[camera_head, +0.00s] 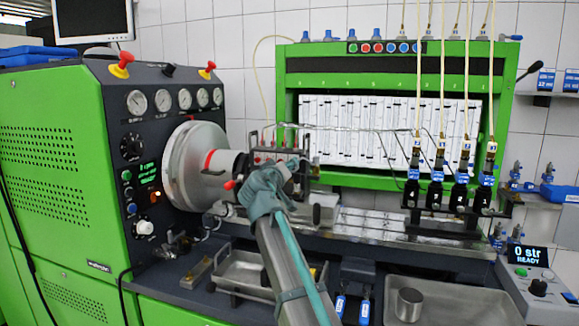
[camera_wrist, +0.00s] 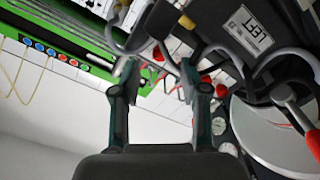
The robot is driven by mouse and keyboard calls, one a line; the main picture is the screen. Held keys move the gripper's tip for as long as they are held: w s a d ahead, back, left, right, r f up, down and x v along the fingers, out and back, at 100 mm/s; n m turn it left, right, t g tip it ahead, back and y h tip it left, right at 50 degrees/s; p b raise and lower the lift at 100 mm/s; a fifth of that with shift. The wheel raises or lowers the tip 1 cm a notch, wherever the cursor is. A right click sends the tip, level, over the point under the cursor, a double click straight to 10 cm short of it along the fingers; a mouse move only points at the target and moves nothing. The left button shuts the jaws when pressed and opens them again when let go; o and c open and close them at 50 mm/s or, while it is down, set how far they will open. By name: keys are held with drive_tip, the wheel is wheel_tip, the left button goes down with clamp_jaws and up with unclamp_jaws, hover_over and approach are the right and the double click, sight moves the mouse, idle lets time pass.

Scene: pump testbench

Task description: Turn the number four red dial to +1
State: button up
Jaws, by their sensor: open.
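In the wrist view, small red dials (camera_wrist: 221,90) sit on the dark pump assembly, partly hidden by pipes and my fingers. Another red part (camera_wrist: 158,53) shows between the fingertips. No dial number or scale is readable, so I cannot tell which is number four. My gripper (camera_wrist: 158,80) is open, with its two dark fingers apart and nothing held between them. In the head view, my arm reaches up to the pump assembly (camera_head: 283,154), in front of the green rack, and covers its lower part. I cannot tell whether a fingertip touches anything.
A large round metal drive housing (camera_head: 193,165) stands left of the pump. Injectors (camera_head: 437,180) with hoses hang at the right. A metal tray (camera_head: 440,305) lies below.

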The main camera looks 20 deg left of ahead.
drive_tip(key=s, duration=0.8)
drive_tip(key=shift+d, duration=0.3)
drive_tip(key=shift+s, duration=0.1)
